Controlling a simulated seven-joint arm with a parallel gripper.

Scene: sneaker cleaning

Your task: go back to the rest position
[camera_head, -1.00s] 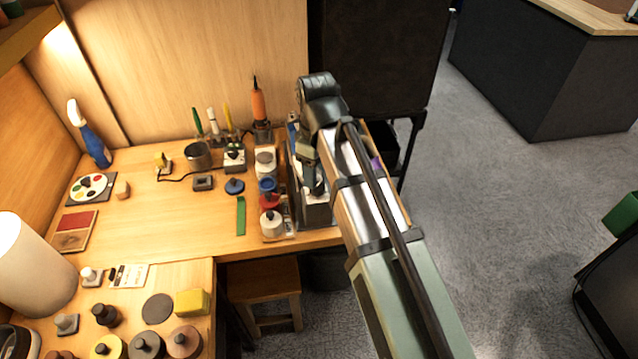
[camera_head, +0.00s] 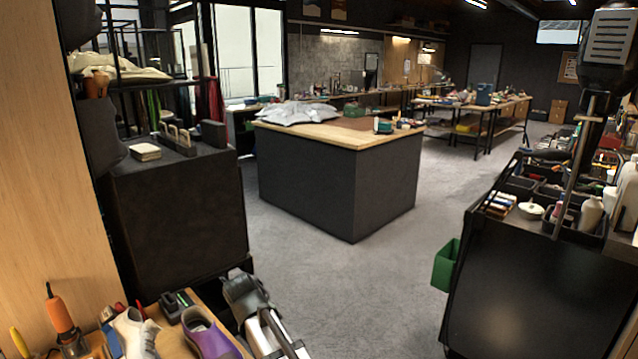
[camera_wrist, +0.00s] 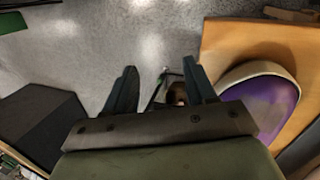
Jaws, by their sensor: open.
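My gripper (camera_wrist: 160,85) is open in the wrist view, with its two dark fingers apart and nothing held between them. Bare grey floor shows ahead of and between the fingers, with a small dark object partly behind the right finger. A purple shoe (camera_wrist: 272,108) with a pale rim lies to the right of the fingers, apart from them. The purple shoe also shows in the head view (camera_head: 208,341) at the bottom, on the wooden bench beside my arm. In the head view my arm is at the bottom edge and my fingertips cannot be made out.
A white shoe (camera_head: 135,332) and an orange-handled tool (camera_head: 60,314) stand on the bench at bottom left. A dark cabinet (camera_head: 180,215) is behind. A wood-topped island (camera_head: 350,140) stands mid-room. A black cart (camera_head: 540,280) with a green bin (camera_head: 446,266) is right. Grey floor between is clear.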

